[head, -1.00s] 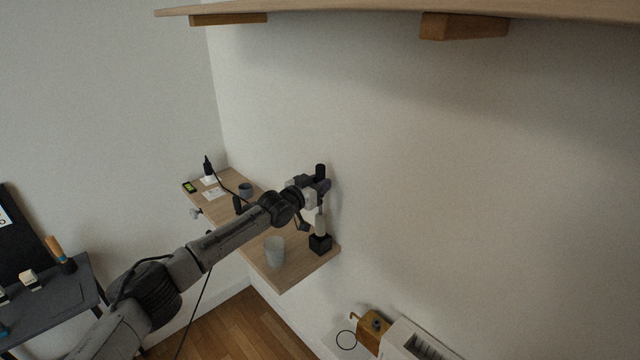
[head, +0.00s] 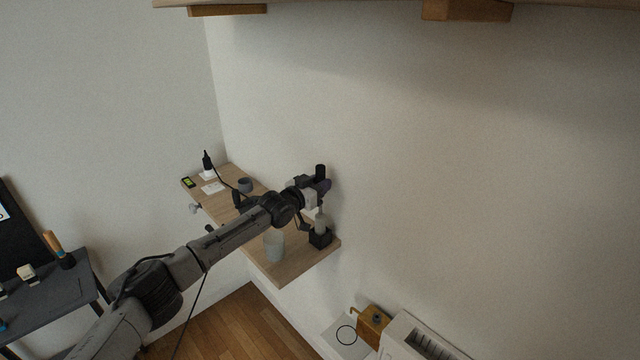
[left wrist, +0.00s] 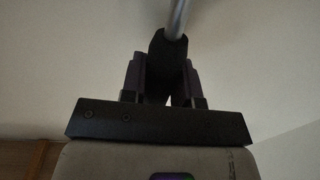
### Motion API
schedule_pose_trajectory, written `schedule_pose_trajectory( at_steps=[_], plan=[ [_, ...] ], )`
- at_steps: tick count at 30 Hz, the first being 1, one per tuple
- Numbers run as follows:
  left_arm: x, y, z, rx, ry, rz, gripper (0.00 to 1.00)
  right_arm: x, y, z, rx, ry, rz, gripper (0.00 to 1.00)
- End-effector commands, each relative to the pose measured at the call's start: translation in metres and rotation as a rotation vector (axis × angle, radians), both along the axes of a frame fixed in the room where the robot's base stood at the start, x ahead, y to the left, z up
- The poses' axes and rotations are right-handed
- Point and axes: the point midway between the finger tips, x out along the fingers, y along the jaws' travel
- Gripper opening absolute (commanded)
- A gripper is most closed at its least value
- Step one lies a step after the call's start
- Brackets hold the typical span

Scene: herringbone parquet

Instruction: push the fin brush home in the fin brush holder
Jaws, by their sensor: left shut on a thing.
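The fin brush (head: 321,223) is upright, with a black handle top, a thin shaft and a pale head. Its pale head sits in the mouth of the black fin brush holder (head: 320,240), with its upper part showing above the rim; how deep it reaches is hidden. The holder stands on the wooden wall shelf, near its right end. My left gripper (head: 321,187) is shut on the brush's handle, above the holder. In the left wrist view, the fingers (left wrist: 166,85) close around the dark grip, and a metal shaft runs up from it. My right gripper is not in view.
A pale grey cup (head: 274,247) stands left of the holder on the wooden shelf (head: 291,271). The wall is close behind the holder. A radiator (head: 410,340) is below right.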

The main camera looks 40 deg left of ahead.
Motion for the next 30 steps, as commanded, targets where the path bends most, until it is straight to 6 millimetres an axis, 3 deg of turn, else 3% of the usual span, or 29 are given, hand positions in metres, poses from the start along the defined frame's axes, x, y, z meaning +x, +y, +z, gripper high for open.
schedule_pose_trajectory(
  at_steps=[30],
  plan=[
    [0.0, 0.0, -0.025, 0.0, -0.001, 0.0, 0.02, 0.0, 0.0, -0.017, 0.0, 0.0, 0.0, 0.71]
  ],
)
